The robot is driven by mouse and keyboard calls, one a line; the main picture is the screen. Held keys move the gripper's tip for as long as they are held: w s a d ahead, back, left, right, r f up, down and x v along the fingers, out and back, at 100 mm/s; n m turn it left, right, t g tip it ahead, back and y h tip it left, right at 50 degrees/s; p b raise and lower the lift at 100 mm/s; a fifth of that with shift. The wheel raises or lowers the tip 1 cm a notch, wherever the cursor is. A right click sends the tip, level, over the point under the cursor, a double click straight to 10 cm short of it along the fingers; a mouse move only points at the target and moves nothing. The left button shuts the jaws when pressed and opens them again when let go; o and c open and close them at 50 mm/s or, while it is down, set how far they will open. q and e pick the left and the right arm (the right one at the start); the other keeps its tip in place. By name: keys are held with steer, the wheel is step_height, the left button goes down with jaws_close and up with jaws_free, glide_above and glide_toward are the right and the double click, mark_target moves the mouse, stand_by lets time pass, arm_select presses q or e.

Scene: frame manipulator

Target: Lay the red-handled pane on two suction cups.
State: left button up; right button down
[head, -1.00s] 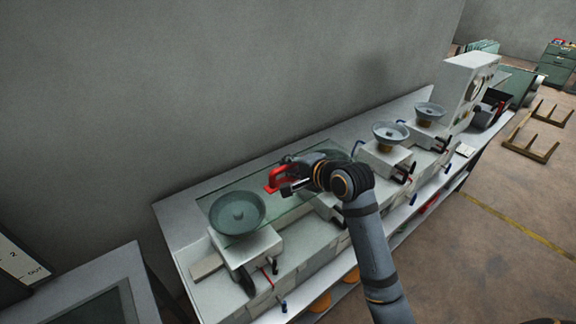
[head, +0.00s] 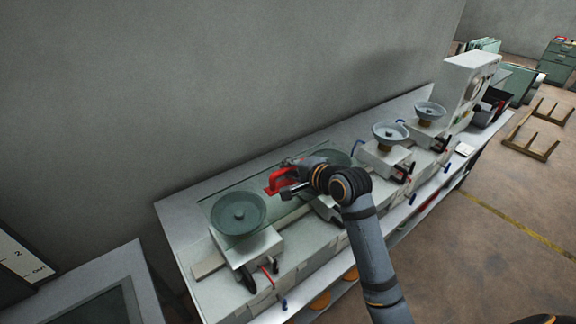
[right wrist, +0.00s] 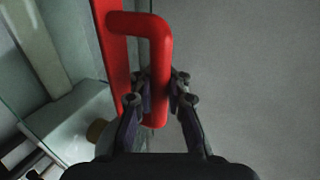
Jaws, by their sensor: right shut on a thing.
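The glass pane (head: 277,213) is clear and faintly green, with a red handle (head: 277,181) on it. My right gripper (head: 287,187) is shut on the red handle. The handle also fills the top of the right wrist view (right wrist: 160,60), between the fingers (right wrist: 157,100). One grey suction cup (head: 238,212) shows through the pane's left part. A second suction cup (head: 338,157) shows near its right end, partly hidden by my arm. I cannot tell whether the pane touches the cups. My left gripper is not in view.
Two more suction cups, a nearer one (head: 391,132) and a farther one (head: 430,110), stand bare on the bench (head: 180,222) to the right. A white machine (head: 466,88) is at the bench's far end. The grey wall (head: 200,80) rises behind.

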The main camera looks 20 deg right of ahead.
mark_target(291, 169)
steer(key=shift+r, duration=0.15)
steer(key=c, duration=1.2)
jaws_free()
steer(key=shift+s, duration=0.1)
steer(key=shift+f, duration=0.25)
steer(key=v, duration=0.7)
steer(key=shift+d, duration=0.1)
steer(key=shift+s+r, duration=0.1)
steer(key=shift+r, duration=0.05)
steer(key=shift+s+r, duration=0.1)
